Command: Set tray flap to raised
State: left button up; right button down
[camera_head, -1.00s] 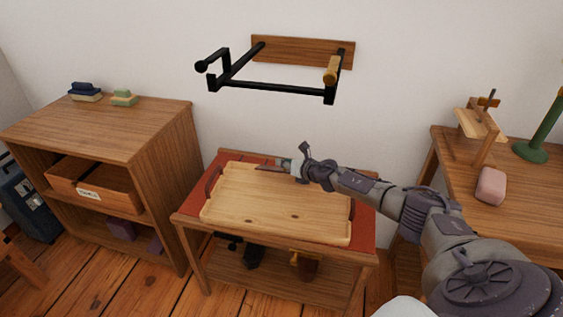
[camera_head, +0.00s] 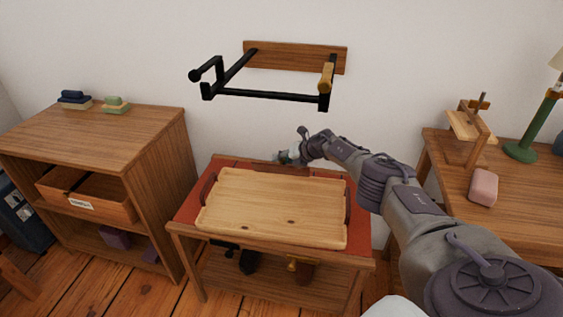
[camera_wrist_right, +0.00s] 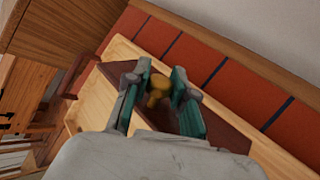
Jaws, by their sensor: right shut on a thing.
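The light wooden tray (camera_head: 272,208) lies on the red-topped stand (camera_head: 186,207) in the head view, with dark side pieces at its left and right ends. My right gripper (camera_head: 286,156) is over the tray's far edge. In the right wrist view, its green-padded fingers (camera_wrist_right: 160,76) are on either side of a yellow knob (camera_wrist_right: 157,90), holding it. The knob is on a dark brown panel (camera_wrist_right: 226,132), which appears to be the flap, beside the tray's pale rim (camera_wrist_right: 118,46). The panel's exact tilt is hard to tell. My left gripper is not in view.
A black wall rack (camera_head: 268,94) with a yellow grip hangs above the stand. A wooden cabinet (camera_head: 100,137) with an open drawer stands left. A desk (camera_head: 525,190) with a pink block (camera_head: 483,187) and a green lamp stands right.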

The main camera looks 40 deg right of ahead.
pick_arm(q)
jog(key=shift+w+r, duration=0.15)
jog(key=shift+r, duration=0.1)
pick_arm(e)
jog(key=shift+w, duration=0.1)
jog(key=c, duration=1)
grip_release()
jog(key=shift+o, duration=0.2)
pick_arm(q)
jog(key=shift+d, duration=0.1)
pick_arm(e)
jog(key=shift+d, duration=0.1)
jog(key=shift+v, duration=0.85)
jog(key=v, duration=1)
jog(key=shift+r, duration=0.1)
